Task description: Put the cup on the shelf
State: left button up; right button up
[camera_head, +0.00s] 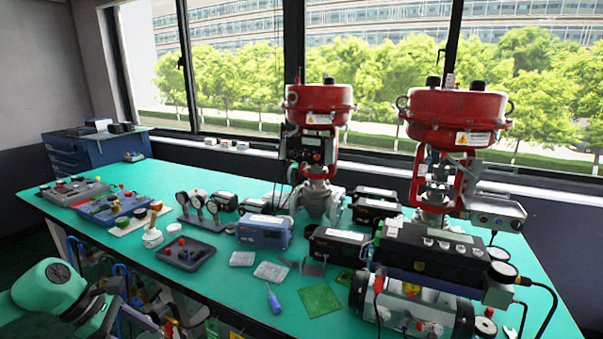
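A small white cup-like object (152,238) stands on the green tabletop near its front left edge, and a brown piece shows at its top. I cannot tell for sure that it is the cup. No shelf is clear to me; cluttered items show below the table's front edge, and a sill runs under the window. My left arm's mint and grey links come in at the lower left, in front of the table and apart from the white object. Neither gripper's fingers can be made out in the head view.
The green table (222,300) holds two red valve actuators (320,104) (455,118), a blue box (264,231), a dark tray (186,252), a screwdriver (273,298) and a large black positioner (433,252). A blue cabinet (95,147) stands at the back left. The front left tabletop has some free room.

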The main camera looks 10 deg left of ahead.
pick_arm(q)
jog(key=s+d+m+g+y+p, duration=0.1)
jog(key=d+m+g+y, duration=0.1)
jog(key=d+m, duration=0.5)
jog(key=s+d+f+m+g+y+p, duration=0.1)
jog(key=s+d+m+g+y+p, duration=0.1)
jog(key=d+m+g, duration=0.2)
jog(key=s+d+f+m+g+y+p, duration=0.1)
jog(key=d+m+g+y, duration=0.1)
jog(key=d+m, duration=0.8)
jog(key=shift+s+m+g+p, duration=0.35)
jog(key=shift+m+g, duration=0.35)
jog(key=shift+m, duration=0.3)
jog(key=shift+f, duration=0.25)
